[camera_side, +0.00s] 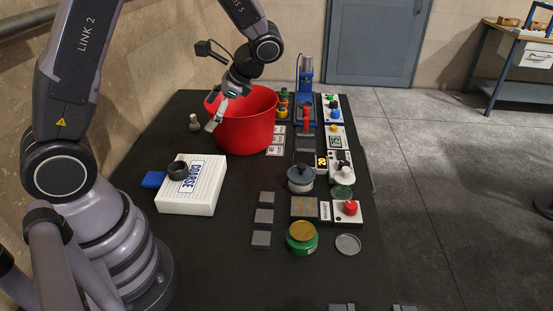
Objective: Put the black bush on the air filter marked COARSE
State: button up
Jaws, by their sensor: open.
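The air filter marked COARSE (207,197) is a white ribbed block lying at the left of the dark table, with its label facing up. A black bush (177,168) rests on its top at the upper left, beside the label's edge. My gripper (214,116) is open, at the left rim of the red tub (247,133), behind and apart from the filter. The jaws look empty, and the inside of the tub is mostly hidden.
A blue piece (152,180) sticks out left of the filter. A grey pot (300,178), a green tin (302,239) and a red-button box (348,211) stand to the right. Small dark plates (264,216) lie mid-table. The front left table is clear.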

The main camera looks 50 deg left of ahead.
jog(key=s+d+r+n+t+h, duration=0.2)
jog(key=s+d+r+t+h, duration=0.1)
jog(key=s+r+t, duration=0.2)
jog(key=s+d+r+n+t+h, duration=0.3)
jog(key=s+d+r+t, duration=0.1)
jog(key=s+r, duration=0.4)
notch_tip(320, 180, up, 2)
jog(key=shift+s+r+n+t, duration=0.1)
jog(key=shift+s+n+t, duration=0.2)
jog(key=shift+t, duration=0.5)
